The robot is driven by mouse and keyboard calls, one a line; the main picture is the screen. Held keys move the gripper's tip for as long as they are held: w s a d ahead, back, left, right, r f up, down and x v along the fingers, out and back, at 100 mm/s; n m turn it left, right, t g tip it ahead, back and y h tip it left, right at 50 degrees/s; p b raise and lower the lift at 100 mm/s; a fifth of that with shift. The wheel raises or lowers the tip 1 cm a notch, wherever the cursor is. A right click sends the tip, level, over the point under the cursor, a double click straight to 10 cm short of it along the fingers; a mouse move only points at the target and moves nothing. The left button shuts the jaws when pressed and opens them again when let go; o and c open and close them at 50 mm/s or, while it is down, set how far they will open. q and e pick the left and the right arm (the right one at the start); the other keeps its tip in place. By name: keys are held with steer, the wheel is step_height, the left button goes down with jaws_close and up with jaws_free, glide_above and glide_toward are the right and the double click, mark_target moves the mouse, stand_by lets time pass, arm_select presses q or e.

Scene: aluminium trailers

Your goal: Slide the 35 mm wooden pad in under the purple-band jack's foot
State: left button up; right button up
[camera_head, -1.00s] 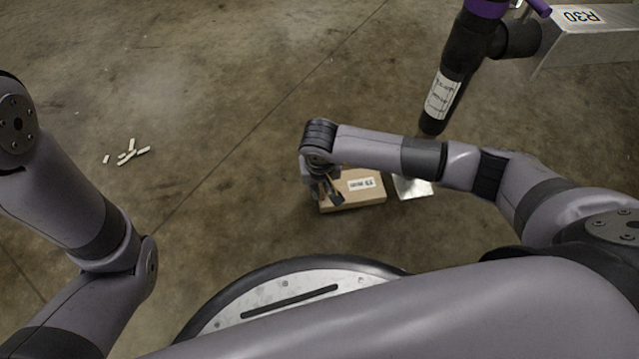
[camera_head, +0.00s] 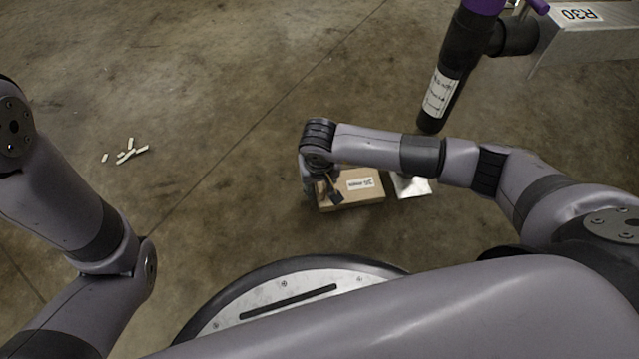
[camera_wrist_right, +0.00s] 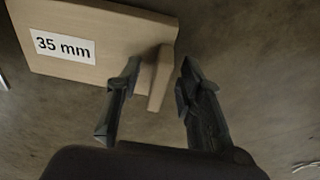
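The wooden pad (camera_head: 370,197) is a flat light-brown block with a white label, lying on the floor left of the jack's foot. In the right wrist view the pad (camera_wrist_right: 105,60) reads "35 mm" and has a wooden grip piece (camera_wrist_right: 160,80) at its near edge. My right gripper (camera_head: 328,191) is at the pad's left end. Its open fingers (camera_wrist_right: 160,105) stand either side of the grip piece, with a gap on the right. The purple-band jack (camera_head: 455,70) is at upper right; its silver foot plate (camera_head: 411,187) is close to the pad, contact unclear. My right arm hides part of the jack.
The jack joins a metal trailer beam (camera_head: 590,40) labelled R30 at upper right. Several small pale pieces (camera_head: 126,153) lie on the floor at left. The concrete floor (camera_head: 230,90) between them and the jack is clear.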

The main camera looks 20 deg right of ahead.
steer(key=shift+r, duration=0.1)
step_height(320, 180, up, 23)
steer(key=s+a, duration=0.1)
steer(key=s, duration=0.1)
steer(key=shift+s, duration=0.3)
stand_by(0.3)
